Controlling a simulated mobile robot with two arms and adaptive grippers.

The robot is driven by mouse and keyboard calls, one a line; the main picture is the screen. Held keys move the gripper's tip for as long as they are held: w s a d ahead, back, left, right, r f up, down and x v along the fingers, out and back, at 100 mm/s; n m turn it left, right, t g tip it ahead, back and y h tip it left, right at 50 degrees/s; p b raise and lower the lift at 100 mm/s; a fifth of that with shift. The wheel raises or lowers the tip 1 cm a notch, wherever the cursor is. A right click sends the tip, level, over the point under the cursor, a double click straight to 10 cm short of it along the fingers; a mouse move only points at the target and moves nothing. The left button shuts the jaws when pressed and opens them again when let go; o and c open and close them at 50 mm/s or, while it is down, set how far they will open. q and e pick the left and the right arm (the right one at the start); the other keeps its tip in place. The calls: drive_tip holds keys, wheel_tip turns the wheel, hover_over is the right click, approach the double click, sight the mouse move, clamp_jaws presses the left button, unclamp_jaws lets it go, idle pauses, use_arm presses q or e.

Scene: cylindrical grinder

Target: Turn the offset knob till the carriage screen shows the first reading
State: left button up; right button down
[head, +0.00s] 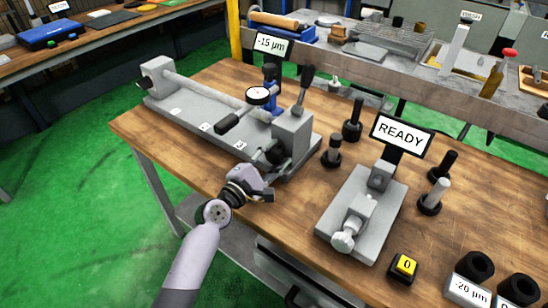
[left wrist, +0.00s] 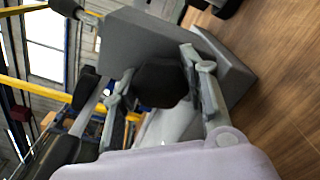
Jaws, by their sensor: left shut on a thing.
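The grey grinder (head: 215,115) stands on the wooden bench, with a dial gauge (head: 258,95) and a lever on it. A screen behind it (head: 270,45) reads "-15 µm". The black offset knob (head: 274,151) is on the near right end of the grinder's grey block. My left gripper (head: 266,172) is at this knob. In the left wrist view the knob (left wrist: 160,83) sits between the two fingers of my left gripper (left wrist: 166,82), which are shut on it. The fingers partly hide the knob in the head view. My right gripper is not in view.
A second grey fixture (head: 355,215) stands right of the grinder, with a screen (head: 402,134) reading "READY". Dark pegs and a light-topped one stand around it. A yellow "0" button (head: 405,266) and a "-20 µm" label (head: 470,291) are near the front edge.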

use_arm(q)
drive_tip(key=m+b, duration=0.1)
drive_tip(key=m, duration=0.5)
drive_tip(key=shift+f+m, duration=0.15)
drive_tip(key=shift+m, duration=0.15)
drive_tip(key=m, duration=0.6)
idle(0.4)
drive_tip(key=o, duration=1.2)
drive_tip(key=shift+s+a, duration=0.1)
drive_tip(key=shift+s, duration=0.05)
drive_tip(key=v, duration=1.1)
drive_tip(key=shift+s+a, duration=0.2)
drive_tip(key=shift+s, duration=0.1)
